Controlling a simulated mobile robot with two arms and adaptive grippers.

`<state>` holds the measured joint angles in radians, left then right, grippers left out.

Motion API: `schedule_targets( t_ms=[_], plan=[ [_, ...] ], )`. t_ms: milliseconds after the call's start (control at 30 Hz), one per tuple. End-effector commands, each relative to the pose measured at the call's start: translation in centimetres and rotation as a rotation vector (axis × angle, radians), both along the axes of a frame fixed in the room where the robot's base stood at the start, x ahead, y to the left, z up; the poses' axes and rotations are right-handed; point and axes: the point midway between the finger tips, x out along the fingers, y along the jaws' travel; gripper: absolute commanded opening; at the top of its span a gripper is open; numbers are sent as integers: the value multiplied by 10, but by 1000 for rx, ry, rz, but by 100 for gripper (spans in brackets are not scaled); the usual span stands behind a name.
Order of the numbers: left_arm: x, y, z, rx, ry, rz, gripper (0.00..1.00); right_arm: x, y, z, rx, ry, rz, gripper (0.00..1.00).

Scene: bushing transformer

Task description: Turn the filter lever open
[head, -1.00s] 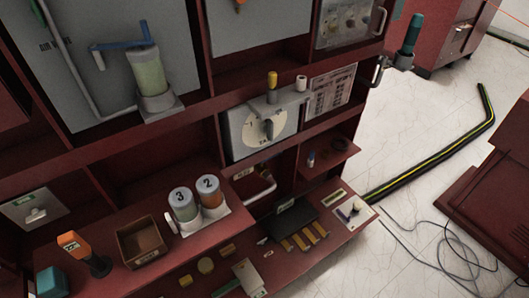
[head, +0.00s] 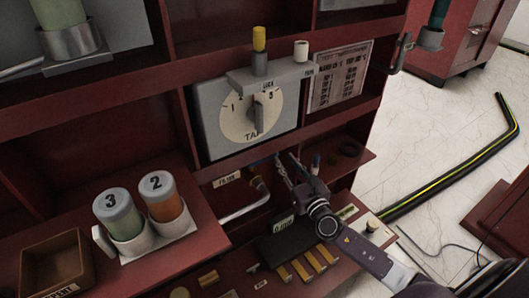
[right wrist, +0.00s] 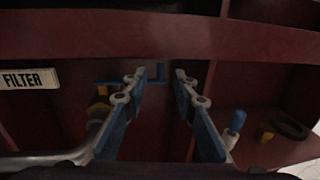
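My left gripper is not in view.
The tap dial (head: 252,115) is above the recess. Canisters 3 (head: 119,215) and 2 (head: 164,198) stand on the shelf at left. A small blue-topped item (right wrist: 235,126) and a dark ring (right wrist: 291,128) lie right of the gripper. A red shelf edge (right wrist: 160,38) crosses above.

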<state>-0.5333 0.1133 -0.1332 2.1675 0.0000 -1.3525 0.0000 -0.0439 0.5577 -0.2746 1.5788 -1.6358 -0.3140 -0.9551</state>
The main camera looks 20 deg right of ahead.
Motion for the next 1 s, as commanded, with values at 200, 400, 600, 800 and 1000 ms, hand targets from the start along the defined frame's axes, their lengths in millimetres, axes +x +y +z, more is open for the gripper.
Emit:
schedule_targets(
  t_ms=[200,400,600,800,1000],
  plan=[
    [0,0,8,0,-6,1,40,25,-1,2,-1,-5,-1,26],
    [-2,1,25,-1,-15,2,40,55,-1,1,2,-3,-1,26],
    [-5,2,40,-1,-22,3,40,73,-1,0,2,-1,0,26],
    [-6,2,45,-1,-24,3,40,77,-2,0,2,0,0,26],
    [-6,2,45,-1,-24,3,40,77,-2,1,2,0,0,20]
  ],
)
